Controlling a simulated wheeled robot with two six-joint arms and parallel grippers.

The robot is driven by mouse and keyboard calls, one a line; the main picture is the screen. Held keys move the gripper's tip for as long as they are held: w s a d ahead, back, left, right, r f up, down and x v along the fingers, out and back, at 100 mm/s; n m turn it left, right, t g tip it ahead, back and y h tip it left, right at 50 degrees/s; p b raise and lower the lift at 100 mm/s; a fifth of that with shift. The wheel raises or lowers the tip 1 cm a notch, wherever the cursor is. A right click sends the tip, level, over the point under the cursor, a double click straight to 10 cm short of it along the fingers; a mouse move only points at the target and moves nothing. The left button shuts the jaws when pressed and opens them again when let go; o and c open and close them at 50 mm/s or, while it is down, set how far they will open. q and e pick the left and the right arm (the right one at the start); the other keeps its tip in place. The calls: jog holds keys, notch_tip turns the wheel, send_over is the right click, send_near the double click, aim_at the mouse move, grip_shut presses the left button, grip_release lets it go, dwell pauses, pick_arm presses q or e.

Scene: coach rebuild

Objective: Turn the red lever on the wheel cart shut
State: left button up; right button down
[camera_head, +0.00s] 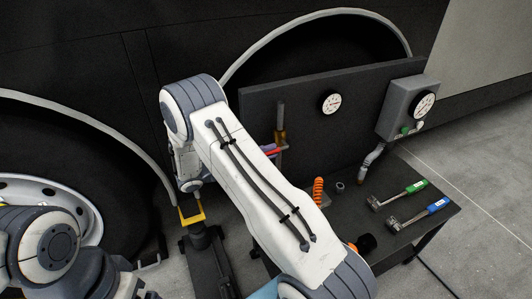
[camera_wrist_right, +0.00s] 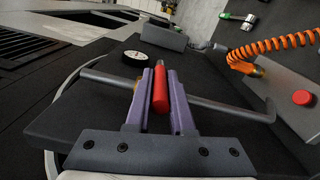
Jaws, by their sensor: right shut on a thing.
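The red lever (camera_wrist_right: 160,92) stands between the purple fingers of my right gripper (camera_wrist_right: 160,72) in the right wrist view, and they are shut on it. A grey pipe (camera_wrist_right: 215,103) runs crosswise by the lever. In the head view a small bit of the red lever (camera_head: 267,148) shows beside my right forearm, below a brass fitting (camera_head: 280,137) on a vertical pipe. My forearm hides most of the right gripper there. The cart's dark back panel (camera_head: 300,120) rises behind the lever. My left arm enters at the lower left; its gripper is out of frame.
The cart top holds an orange coiled hose (camera_head: 318,190), a green-handled tool (camera_head: 415,187) and a blue-handled tool (camera_head: 437,204). A gauge (camera_head: 330,102) and a grey box (camera_head: 402,105) are on the panel. A yellow-topped stand (camera_head: 192,213) is left of the cart, near a large wheel (camera_head: 90,165).

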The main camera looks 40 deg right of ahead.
jog(key=c, duration=0.8)
grip_release()
jog(key=shift+s+d, duration=0.1)
jog(key=a, duration=0.3)
jog(key=w+a, duration=0.1)
jog(key=a, duration=0.3)
jog(key=w+a, duration=0.1)
jog(key=a, duration=0.2)
jog(key=shift+a+f+b, duration=0.1)
jog(key=shift+a+b, duration=0.1)
jog(key=shift+b, duration=0.2)
